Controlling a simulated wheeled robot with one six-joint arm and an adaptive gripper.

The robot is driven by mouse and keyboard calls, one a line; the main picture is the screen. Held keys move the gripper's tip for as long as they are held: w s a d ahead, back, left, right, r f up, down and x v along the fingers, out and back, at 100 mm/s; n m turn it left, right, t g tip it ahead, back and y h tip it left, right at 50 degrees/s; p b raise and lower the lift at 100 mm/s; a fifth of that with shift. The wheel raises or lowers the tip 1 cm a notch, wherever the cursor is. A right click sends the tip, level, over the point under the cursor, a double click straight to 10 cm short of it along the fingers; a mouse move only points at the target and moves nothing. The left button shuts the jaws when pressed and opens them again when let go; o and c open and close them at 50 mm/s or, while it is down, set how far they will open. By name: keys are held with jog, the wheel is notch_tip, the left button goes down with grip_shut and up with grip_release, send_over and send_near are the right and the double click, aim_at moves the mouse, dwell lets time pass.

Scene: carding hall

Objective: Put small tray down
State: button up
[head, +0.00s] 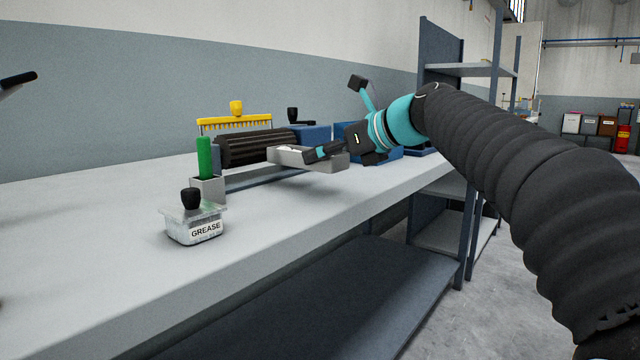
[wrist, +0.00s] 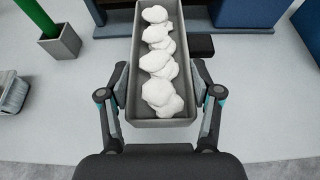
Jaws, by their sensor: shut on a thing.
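The small tray (head: 322,163) is a grey, narrow, open box held near the bench's front edge in the head view. In the wrist view the small tray (wrist: 162,123) holds several white fluffy lumps (wrist: 158,65). My gripper (head: 322,152) is shut on the tray, and in the wrist view its fingers (wrist: 160,88) press on the two long sides. The tray looks about level and a little above the bench top (head: 130,210); the exact gap under it cannot be told.
A grease tub (head: 195,226) and a green-handled tool (head: 204,157) in a grey holder (head: 208,189) stand left. The bench front is clear.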

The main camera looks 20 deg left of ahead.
aim_at(322, 194)
jog(key=shift+a+f, duration=0.4)
jog(key=shift+a, duration=0.15)
jog(key=shift+f+b, duration=1)
jog(key=shift+f, duration=0.9)
jog(key=shift+f, duration=0.15)
jog(key=o, duration=1.2)
jog(key=shift+o, duration=0.2)
jog(key=shift+s+d+r, duration=0.1)
jog(key=shift+d+r, duration=0.15)
jog(key=shift+r, duration=0.05)
jog(key=p+v, duration=0.1)
jog(key=v, duration=1)
jog(key=shift+s+d+r, duration=0.1)
jog(key=shift+d+r, duration=0.05)
